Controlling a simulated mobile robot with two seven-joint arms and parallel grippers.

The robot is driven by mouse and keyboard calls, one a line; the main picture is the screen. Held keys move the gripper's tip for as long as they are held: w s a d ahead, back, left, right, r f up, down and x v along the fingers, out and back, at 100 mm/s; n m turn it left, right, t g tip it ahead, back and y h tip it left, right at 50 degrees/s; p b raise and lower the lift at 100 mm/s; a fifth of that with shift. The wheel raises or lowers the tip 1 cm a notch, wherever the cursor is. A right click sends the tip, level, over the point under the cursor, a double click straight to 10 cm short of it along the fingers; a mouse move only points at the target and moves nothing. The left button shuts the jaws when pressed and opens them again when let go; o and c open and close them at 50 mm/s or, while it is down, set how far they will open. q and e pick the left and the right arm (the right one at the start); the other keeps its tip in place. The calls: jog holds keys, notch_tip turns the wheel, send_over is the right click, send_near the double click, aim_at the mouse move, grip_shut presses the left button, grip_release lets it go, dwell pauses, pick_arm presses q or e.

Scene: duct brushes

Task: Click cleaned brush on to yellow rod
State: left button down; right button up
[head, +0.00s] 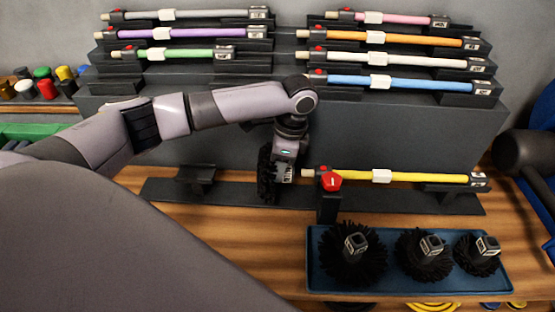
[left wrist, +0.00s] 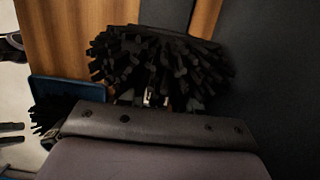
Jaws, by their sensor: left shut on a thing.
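The yellow rod (head: 420,177) lies level on a dark holder, with a red clip (head: 329,180) near its left, pale end. My left gripper (head: 287,163) is shut on a black round brush (head: 266,176), just left of that rod end. The brush stands on edge, with its labelled hub facing the rod. Hub and rod end look close and roughly in line; I cannot tell whether they touch. In the left wrist view the brush bristles (left wrist: 160,62) fill the middle, and the gripper fingers are mostly hidden.
A blue tray (head: 316,277) with three black brushes stands in front of the rod. Racks behind hold several coloured rods, including a blue rod (head: 400,83). An empty cradle (head: 195,178) is left of the held brush. Coloured-capped jars (head: 45,88) stand far left.

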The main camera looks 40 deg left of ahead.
pick_arm(q)
jog(key=shift+r, duration=0.3)
dwell(0.6)
jog(key=shift+w+d, duration=0.1)
jog(key=shift+d, duration=0.1)
dwell(0.4)
jog(key=shift+w+d, duration=0.3)
jog(key=shift+d, duration=0.25)
jog(key=shift+w+d, duration=0.4)
jog(key=shift+d, duration=0.2)
jog(key=shift+w+d, duration=0.35)
jog(key=shift+d, duration=0.2)
dwell(0.4)
jog(key=c, duration=0.7)
grip_release()
